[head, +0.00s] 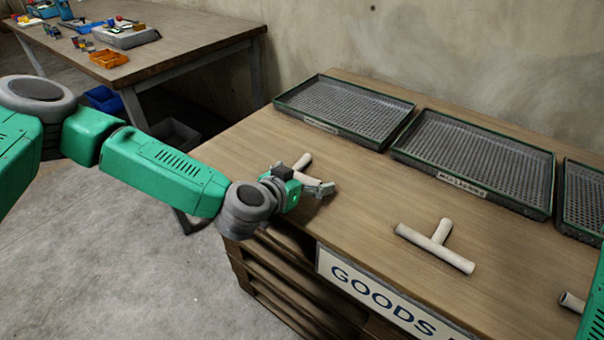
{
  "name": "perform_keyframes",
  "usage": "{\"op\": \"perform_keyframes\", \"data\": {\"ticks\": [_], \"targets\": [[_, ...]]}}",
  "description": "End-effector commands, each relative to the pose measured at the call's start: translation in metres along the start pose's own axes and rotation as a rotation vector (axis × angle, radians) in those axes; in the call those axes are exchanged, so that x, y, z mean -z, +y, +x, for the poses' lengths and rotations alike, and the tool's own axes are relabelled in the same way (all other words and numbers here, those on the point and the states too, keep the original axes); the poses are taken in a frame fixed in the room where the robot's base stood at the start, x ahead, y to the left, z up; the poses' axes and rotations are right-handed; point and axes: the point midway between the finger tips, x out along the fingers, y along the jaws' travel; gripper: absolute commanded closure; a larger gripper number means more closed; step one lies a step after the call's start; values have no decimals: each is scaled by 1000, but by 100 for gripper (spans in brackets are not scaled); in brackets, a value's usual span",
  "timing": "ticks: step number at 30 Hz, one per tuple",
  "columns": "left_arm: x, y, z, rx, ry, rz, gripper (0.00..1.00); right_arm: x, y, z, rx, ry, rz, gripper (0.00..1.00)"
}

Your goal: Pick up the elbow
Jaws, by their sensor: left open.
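A pale pipe piece, which looks like the elbow (303,162), lies on the wooden table near its left front edge. My left gripper (318,187) is open right at this piece, with its fingers low over the table. The gripper hides part of the piece, so I cannot tell whether the fingers touch it or straddle it.
A pale T-shaped pipe (436,247) lies on the table (365,215) to the right. Mesh trays with green rims (345,108) line the back. A second table (180,40) with bins stands at the back left.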

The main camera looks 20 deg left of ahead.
Motion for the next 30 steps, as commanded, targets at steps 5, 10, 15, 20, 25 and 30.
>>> {"op": "perform_keyframes", "data": {"ticks": [5,10,15,20,25,30], "targets": [[0,0,0,0,0,0,27,0,0,0,0,0,0,100],[0,0,0,1,1,0,57,0,0,0,0,0,0,100],[0,0,0,1,1,0,57,0,0,0,0,0,0,100],[7,0,-3,0,2,1,57,0,0,-3,0,0,0,100],[30,0,-12,1,5,3,57,0,0,-11,0,0,0,100],[64,0,-26,0,6,2,57,1,0,-22,0,0,0,100]]}}
